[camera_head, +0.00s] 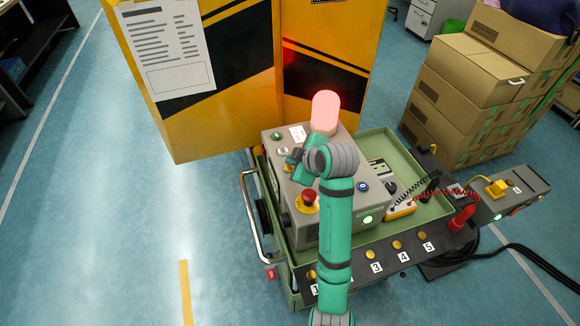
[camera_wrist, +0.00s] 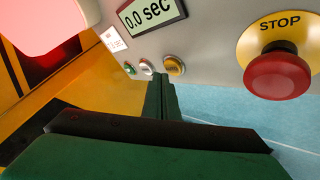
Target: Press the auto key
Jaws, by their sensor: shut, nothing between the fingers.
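The grey control box (camera_head: 325,225) stands on a green cart. In the wrist view, its panel carries a green button (camera_wrist: 129,68), a white button (camera_wrist: 146,67) and a yellow button (camera_wrist: 175,66) in a row. No legible label shows which one is the auto key. My gripper (camera_wrist: 160,77) is shut and empty, its tips close to the panel near the white and yellow buttons. I cannot tell whether the tips touch anything. In the head view, my gripper (camera_head: 293,157) is at the box's left side, partly hidden by my wrist.
A red STOP button (camera_wrist: 277,77) on a yellow base and a display (camera_wrist: 151,14) reading 0.0 sec share the panel. A lit red lamp (camera_head: 325,112) stands on the box. Yellow-black gate panels (camera_head: 240,60) stand behind. Cardboard boxes (camera_head: 470,80) are stacked at the right.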

